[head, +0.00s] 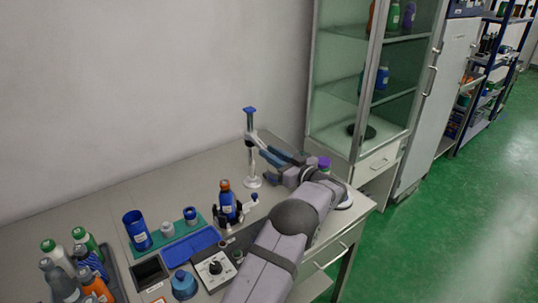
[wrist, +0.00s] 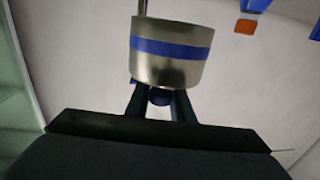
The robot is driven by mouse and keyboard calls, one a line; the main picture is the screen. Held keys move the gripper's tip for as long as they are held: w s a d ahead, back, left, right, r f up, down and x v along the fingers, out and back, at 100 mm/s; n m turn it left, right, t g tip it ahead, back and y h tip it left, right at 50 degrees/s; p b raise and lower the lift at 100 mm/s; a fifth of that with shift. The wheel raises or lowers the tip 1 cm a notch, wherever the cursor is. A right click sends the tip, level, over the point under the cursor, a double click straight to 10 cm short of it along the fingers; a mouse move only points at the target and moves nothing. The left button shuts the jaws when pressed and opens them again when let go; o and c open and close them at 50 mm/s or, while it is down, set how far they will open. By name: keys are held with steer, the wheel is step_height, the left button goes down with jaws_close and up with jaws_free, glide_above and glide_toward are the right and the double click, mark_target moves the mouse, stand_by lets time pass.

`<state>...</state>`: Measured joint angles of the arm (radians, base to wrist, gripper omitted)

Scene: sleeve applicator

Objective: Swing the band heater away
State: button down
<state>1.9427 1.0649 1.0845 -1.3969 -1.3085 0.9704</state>
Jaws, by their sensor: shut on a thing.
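The band heater (wrist: 172,48) is a metal ring with a blue stripe, large at the top of the wrist view. A dark round knob (wrist: 160,97) sits at its lower edge, between my fingers. My gripper (wrist: 160,100) is shut on that knob. In the head view my gripper (head: 264,165) is beside the upright stand post (head: 250,155) with a blue cap, at the back of the bench. The heater is hard to make out there, small and partly behind my gripper. An orange-capped blue bottle (head: 227,204) stands upright in a dark holder, left of the post.
A control box with a dial (head: 214,271) and a blue tray (head: 191,246) lie on the bench, near a blue cup (head: 137,230). Several bottles stand at the far left. A glass cabinet (head: 360,100) stands behind.

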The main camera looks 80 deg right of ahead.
steer(key=shift+r, duration=0.15)
steer(key=c, duration=1.5)
jaws_free()
steer(key=shift+d, duration=0.1)
steer(key=shift+c, duration=0.2)
step_height(320, 180, up, 10)
steer(key=b, duration=0.2)
steer(key=shift+c, duration=0.4)
